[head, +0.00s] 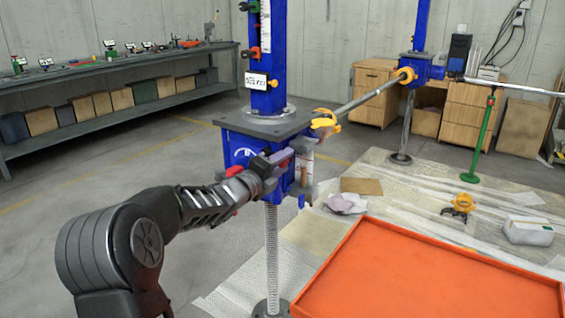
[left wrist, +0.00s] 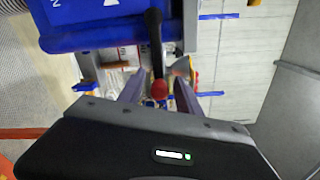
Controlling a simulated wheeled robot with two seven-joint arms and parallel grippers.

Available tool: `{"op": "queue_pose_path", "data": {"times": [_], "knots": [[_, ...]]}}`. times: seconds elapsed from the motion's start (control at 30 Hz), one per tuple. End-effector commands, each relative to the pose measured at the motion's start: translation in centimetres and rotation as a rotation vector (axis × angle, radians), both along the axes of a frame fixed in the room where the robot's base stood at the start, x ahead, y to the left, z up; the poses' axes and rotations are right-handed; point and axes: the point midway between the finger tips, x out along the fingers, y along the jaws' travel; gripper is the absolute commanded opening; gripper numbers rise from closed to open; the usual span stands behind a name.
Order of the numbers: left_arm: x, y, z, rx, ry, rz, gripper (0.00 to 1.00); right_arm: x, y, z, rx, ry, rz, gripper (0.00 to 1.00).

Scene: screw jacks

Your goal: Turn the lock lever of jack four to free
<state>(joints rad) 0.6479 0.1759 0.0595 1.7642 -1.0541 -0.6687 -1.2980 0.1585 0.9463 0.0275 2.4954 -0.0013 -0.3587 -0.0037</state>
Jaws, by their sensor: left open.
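The near blue screw jack (head: 238,150) stands upright on its threaded spindle, with a small plate reading unclearly on its column. I cannot tell from the plate whether it is jack four. My left gripper (head: 284,162) is at the front of its blue housing. In the left wrist view, the open left gripper (left wrist: 158,95) has its two fingers either side of a black lever (left wrist: 155,45) with a red ball end (left wrist: 159,90). The ball is between the fingers, with gaps visible at both sides. The lever is hidden by my gripper in the head view. My right gripper is out of view.
An orange tray (head: 430,270) fills the front right. A second blue jack (head: 418,66) stands behind, joined by a grey bar (head: 366,98). A green post (head: 484,140) stands right. A workbench (head: 110,80) runs along the left wall. The floor at left is clear.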

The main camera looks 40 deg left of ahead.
Motion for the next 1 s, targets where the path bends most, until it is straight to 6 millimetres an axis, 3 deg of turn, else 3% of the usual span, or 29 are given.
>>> {"op": "queue_pose_path", "data": {"times": [0.2,0.7,1.0], "knots": [[0.01,0.00,-0.03,0.000,0.000,0.000,0.41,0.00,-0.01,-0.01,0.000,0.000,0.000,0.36],[-0.01,0.00,0.01,0.000,0.000,0.000,0.00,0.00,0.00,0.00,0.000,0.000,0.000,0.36],[-0.01,-0.01,0.07,0.001,-0.001,0.000,0.00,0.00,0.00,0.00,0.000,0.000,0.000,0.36]]}}
